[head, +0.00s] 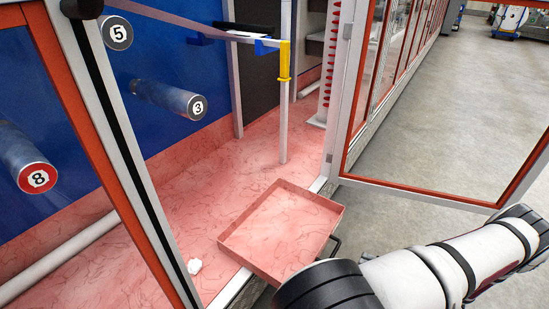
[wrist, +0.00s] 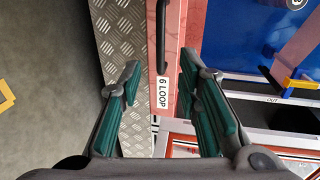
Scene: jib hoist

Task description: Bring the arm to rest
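My gripper (wrist: 168,85) shows in the wrist view with its two teal-padded fingers spread apart and nothing between the pads. Beyond the fingers is a pink panel (wrist: 171,60) with a black bar handle (wrist: 161,35) and a white label reading "6 LOOP" (wrist: 162,92). I cannot tell how far the fingers are from it. In the head view my white and black arm (head: 425,275) reaches in from the lower right. The gripper itself does not show there.
A shallow pink tray (head: 333,219) juts over the cabinet's front edge, beside my arm. An open framed glass door (head: 425,195) stands at right.

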